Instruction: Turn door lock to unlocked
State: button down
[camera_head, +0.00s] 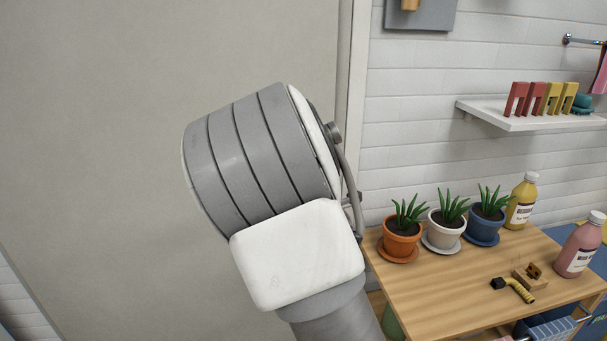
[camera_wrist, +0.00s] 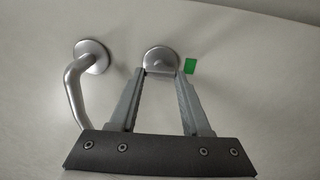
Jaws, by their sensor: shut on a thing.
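The door (camera_head: 100,120) is a large pale grey panel filling the left of the head view. In the wrist view, the door lock (camera_wrist: 161,59) is a round silver plate on the door, with its knob between my fingertips. My gripper (camera_wrist: 162,75) is shut on the lock's knob, one finger on each side. A small green marker (camera_wrist: 190,66) shows just right of the lock plate. A silver door handle (camera_wrist: 76,88) with a round base stands to the left of my fingers. In the head view my arm hides the lock, the handle and my fingers.
A wooden table (camera_head: 440,290) stands at right with several potted plants, including an orange pot (camera_head: 401,241), a yellow bottle (camera_head: 521,201) and a pink bottle (camera_head: 580,245). A white shelf (camera_head: 530,115) is on the wall above. The curved handle is close to my left finger.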

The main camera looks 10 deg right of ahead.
jog(key=shift+r, duration=0.1)
jog(key=shift+c, duration=1.8)
grip_release()
jog(key=shift+s, duration=0.1)
